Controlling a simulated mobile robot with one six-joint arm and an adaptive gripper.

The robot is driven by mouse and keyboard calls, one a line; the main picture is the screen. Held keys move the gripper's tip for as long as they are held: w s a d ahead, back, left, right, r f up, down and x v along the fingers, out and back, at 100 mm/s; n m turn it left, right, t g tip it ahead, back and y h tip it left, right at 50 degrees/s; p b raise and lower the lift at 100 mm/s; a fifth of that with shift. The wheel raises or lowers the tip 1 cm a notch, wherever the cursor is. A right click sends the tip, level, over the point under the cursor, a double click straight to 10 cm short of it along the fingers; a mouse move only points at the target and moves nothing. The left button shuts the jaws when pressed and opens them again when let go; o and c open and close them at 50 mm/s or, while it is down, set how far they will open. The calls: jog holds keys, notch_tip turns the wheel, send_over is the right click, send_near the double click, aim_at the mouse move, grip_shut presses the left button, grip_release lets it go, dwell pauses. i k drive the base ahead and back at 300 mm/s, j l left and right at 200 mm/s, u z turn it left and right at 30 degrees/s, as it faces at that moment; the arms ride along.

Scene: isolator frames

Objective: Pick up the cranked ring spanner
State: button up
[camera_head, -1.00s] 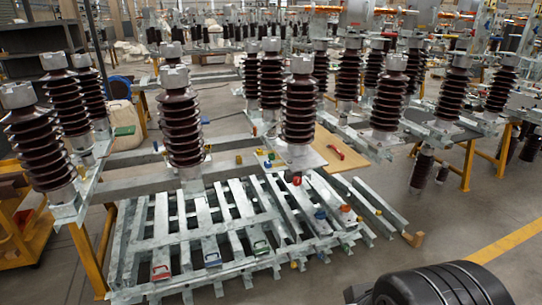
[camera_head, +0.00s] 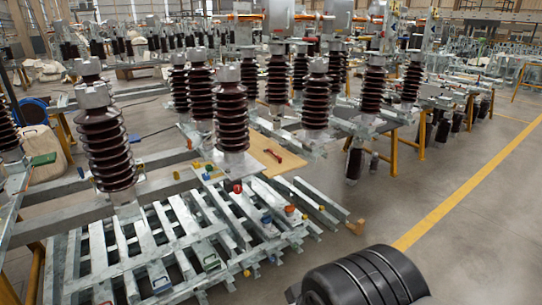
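I cannot make out a cranked ring spanner for certain. A small red tool (camera_head: 272,156) lies on the tan board (camera_head: 258,146) behind the front insulators; it is too small to identify. Small coloured items lie on the grey slatted steel frame (camera_head: 130,250): a green one (camera_head: 210,264), a blue one (camera_head: 161,285) and a red-topped one (camera_head: 290,210). None is clearly a spanner. My gripper is not in view. A black rounded part of my own body shows at the bottom right.
Tall brown ribbed insulators (camera_head: 104,146) stand on grey steel beams with yellow legs, crowding the left and middle. A wooden block (camera_head: 355,228) sits at the slatted frame's right end. Open grey floor (camera_head: 450,220) with a yellow line (camera_head: 470,195) lies to the right.

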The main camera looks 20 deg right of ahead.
aim_at(265, 150)
jog(key=i+l, duration=0.15)
jog(key=i, duration=0.45)
jog(key=i+l+z, duration=0.1)
jog(key=i, duration=0.5)
jog(key=i+l+u, duration=0.1)
jog(key=i+l, duration=0.55)
jog(key=i+l+u, duration=0.15)
jog(key=i+l, duration=0.15)
jog(key=i+l+u, duration=0.1)
jog(key=i+l, duration=0.2)
jog(key=l, duration=0.2)
jog(key=i+l+u, duration=0.1)
jog(key=i+l, duration=0.15)
jog(key=l, duration=0.15)
jog(key=i+l, duration=0.25)
jog(key=l, duration=0.2)
jog(key=u, duration=0.05)
